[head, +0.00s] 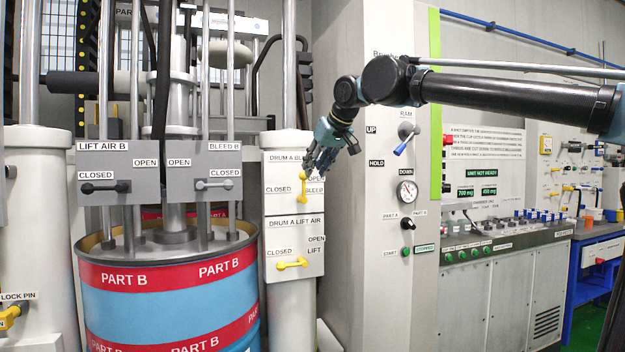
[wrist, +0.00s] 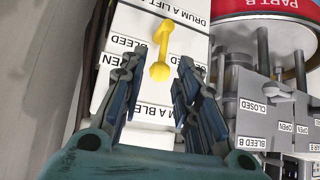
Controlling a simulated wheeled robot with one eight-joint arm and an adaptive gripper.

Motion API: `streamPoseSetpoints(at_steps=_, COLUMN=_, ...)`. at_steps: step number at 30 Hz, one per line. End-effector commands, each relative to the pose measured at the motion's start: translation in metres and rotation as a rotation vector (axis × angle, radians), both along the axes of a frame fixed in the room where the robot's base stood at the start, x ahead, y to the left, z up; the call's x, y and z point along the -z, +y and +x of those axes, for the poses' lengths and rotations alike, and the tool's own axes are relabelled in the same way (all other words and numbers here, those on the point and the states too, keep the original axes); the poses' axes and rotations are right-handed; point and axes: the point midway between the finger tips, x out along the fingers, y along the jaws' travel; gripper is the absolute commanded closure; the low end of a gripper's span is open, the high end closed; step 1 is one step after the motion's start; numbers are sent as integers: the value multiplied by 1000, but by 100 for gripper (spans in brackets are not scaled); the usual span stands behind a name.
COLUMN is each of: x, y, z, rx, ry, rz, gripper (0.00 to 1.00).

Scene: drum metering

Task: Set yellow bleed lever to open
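The yellow bleed lever (head: 303,190) is on the upper white panel marked DRUM A BLEED. Its handle stands about upright, with the knob end upward, not toward the CLOSED label at its left. The OPEN label is partly hidden in the head view. The wrist view is upside down and shows the lever (wrist: 162,48) beyond and between the fingertips. My gripper (head: 320,164) is just above and in front of the lever. In the wrist view my gripper (wrist: 158,68) has its fingers apart with nothing held. Contact with the lever cannot be told.
A second yellow lever (head: 292,264) lies horizontal on the DRUM A LIFT AIR panel below. The grey BLEED B box (head: 205,170) and blue-red PART B drum (head: 170,290) stand to the left. A cabinet with a gauge (head: 406,192) stands to the right.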

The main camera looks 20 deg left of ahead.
Motion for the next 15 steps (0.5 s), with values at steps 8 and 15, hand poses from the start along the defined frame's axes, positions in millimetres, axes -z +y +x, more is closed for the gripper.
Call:
streamPoseSetpoints(at_steps=8, x=-29, y=-25, z=-15, rx=1, ry=2, rz=1, gripper=70)
streamPoseSetpoints(at_steps=15, x=-36, y=-31, z=-19, rx=1, ry=2, rz=0, gripper=70)
